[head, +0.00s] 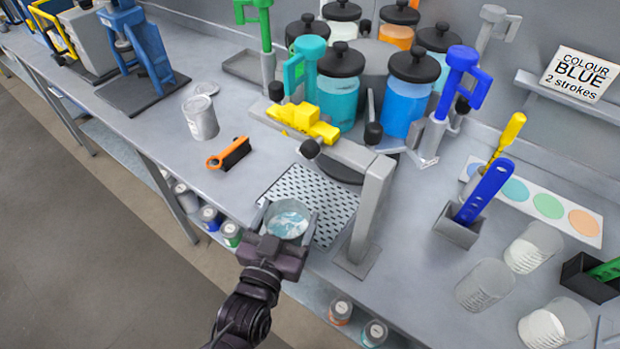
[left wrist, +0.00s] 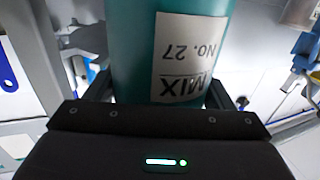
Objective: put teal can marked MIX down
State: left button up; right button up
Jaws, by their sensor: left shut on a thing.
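The teal can marked MIX (head: 287,217) is between the fingers of my left gripper (head: 286,228), at the front edge of the bench. Seen from above, its round top shows pale teal and white swirls. In the left wrist view the teal can (left wrist: 135,50) fills the space between the fingers, and its white label reads MIX No. 27 upside down. My left gripper is shut on it. The can overlaps the front part of the perforated plate (head: 310,190); I cannot tell whether it touches anything below. My right gripper is not in view.
A grey post (head: 370,210) stands right of the plate. Lidded jars (head: 404,95) stand behind. Clear cups (head: 485,285) are at the right.

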pick_arm(q)
jog(key=f+p+x, duration=0.1)
jog(key=x, duration=0.3)
jog(key=f+p+x, duration=0.1)
jog(key=p+x, duration=0.1)
jog(key=x, duration=0.3)
jog(key=f+p+x, duration=0.1)
jog(key=p+x, duration=0.1)
jog(key=x, duration=0.3)
jog(key=shift+f, duration=0.15)
jog(key=o, duration=1.6)
jog(key=shift+f, duration=0.1)
